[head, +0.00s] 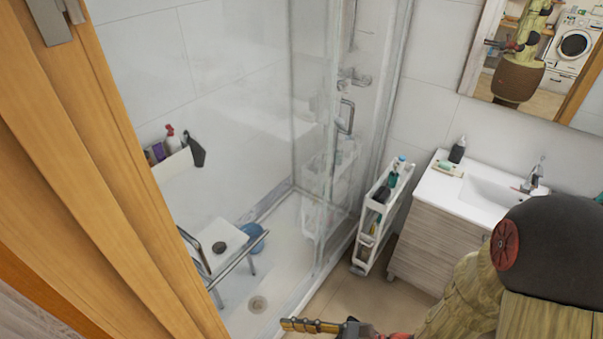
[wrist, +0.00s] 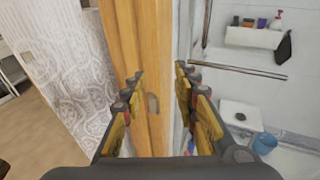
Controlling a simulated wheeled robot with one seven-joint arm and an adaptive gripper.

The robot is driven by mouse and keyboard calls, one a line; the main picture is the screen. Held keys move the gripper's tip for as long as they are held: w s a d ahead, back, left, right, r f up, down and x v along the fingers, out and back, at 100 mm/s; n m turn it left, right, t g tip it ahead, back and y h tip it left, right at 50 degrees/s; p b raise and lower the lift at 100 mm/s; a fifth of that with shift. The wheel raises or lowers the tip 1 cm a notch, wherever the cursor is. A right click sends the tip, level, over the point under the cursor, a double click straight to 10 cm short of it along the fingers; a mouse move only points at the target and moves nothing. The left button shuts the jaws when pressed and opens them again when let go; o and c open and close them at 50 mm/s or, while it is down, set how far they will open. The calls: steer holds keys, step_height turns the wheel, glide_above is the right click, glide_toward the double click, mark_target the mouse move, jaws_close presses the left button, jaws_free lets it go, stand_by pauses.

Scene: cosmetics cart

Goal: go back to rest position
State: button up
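My gripper (wrist: 158,75) is open in the wrist view, with its two dark and yellow fingers apart and nothing between the tips. A wooden door edge or frame (wrist: 150,30) stands beyond the gap between them. In the head view, part of my gripper (head: 312,326) shows at the bottom edge, below the shower area and left of my arm. The white cosmetics cart (head: 357,245) stands on the floor between the glass shower screen and the vanity, with several bottles on its shelves. The cart is not seen in the wrist view.
A wooden door or frame (head: 100,170) fills the left of the head view. The glass shower screen (head: 315,130) encloses a stool (head: 222,240) and a blue bucket (head: 253,236). A sink vanity (head: 432,240) stands right. Some bare floor (head: 385,300) lies before the cart.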

steer(key=s+d+f+n+g+h+b, duration=0.2)
steer(key=s+f+n+g+h, duration=0.1)
steer(key=s+n+g, duration=0.3)
steer(key=d+f+n+h+b, duration=0.5)
steer(key=d+f+n+h, duration=0.15)
steer(key=d, duration=0.25)
steer(key=w+d+r+n+t+h+b, duration=0.6)
steer(key=w+d+r+n+t+b, duration=0.1)
steer(key=b, duration=0.5)
steer(key=w+d+t, duration=0.1)
steer(key=d, duration=0.1)
steer(key=shift+w+d+n+b, duration=0.3)
steer(key=shift+w+d+n, duration=0.05)
steer(key=shift+d, duration=0.05)
steer(key=shift+r+h, duration=0.15)
steer(key=shift+h, duration=0.1)
